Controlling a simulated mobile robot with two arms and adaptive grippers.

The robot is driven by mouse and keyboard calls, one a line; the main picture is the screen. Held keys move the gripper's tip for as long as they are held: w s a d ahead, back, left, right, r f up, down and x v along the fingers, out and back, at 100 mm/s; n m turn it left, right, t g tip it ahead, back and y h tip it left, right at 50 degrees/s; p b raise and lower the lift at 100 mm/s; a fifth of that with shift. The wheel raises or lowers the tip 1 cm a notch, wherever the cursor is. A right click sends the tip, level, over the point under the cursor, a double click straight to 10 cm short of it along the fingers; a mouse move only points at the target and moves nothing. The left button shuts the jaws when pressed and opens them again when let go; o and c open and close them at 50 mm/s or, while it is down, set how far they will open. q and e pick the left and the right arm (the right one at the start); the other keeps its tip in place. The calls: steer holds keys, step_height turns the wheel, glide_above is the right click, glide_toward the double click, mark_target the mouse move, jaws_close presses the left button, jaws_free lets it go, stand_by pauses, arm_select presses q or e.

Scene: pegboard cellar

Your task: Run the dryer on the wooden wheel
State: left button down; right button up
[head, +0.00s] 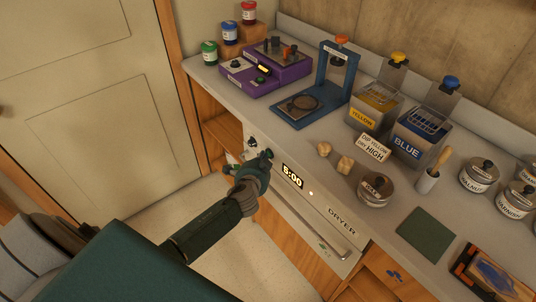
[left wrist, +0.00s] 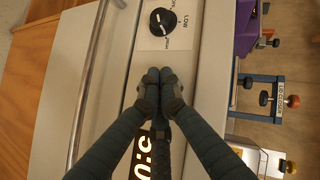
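The dryer (head: 318,215) is built into the bench front, its door shut, with a handle along it. Its display (head: 292,176) reads 5:00, with a small pale dot right of it. A black dial (head: 252,142) sits left of the display; in the left wrist view the dial (left wrist: 163,21) shows beside the word LOW. My left gripper (left wrist: 160,84) has its fingertips together, with nothing seen between them, just short of the dial. In the head view my left gripper (head: 266,157) is in front of the dryer panel. I cannot make out a wooden wheel. My right gripper is out of view.
Two small wooden pieces (head: 324,148) (head: 345,164) lie on the counter behind the display. A sign (head: 373,147) reads DIP YELLOW DRY HIGH. Yellow (head: 375,104) and blue (head: 416,136) tanks, a blue stand (head: 330,90) and jars stand on the counter. The floor left is clear.

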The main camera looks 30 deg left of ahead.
arm_select(q)
steer(key=shift+s+a, duration=0.2)
steer(key=shift+s, duration=0.4)
steer(key=shift+s, duration=0.1)
steer(key=shift+s+a+p, duration=0.2)
steer(key=shift+s+a, duration=0.15)
steer(key=shift+s, duration=0.4)
steer(key=shift+s+a+p, duration=0.15)
steer(key=shift+s+a, duration=0.15)
steer(key=shift+s, duration=0.45)
steer(key=shift+s+a+p, duration=0.2)
steer(key=shift+s+a, duration=0.15)
steer(key=shift+s, duration=0.4)
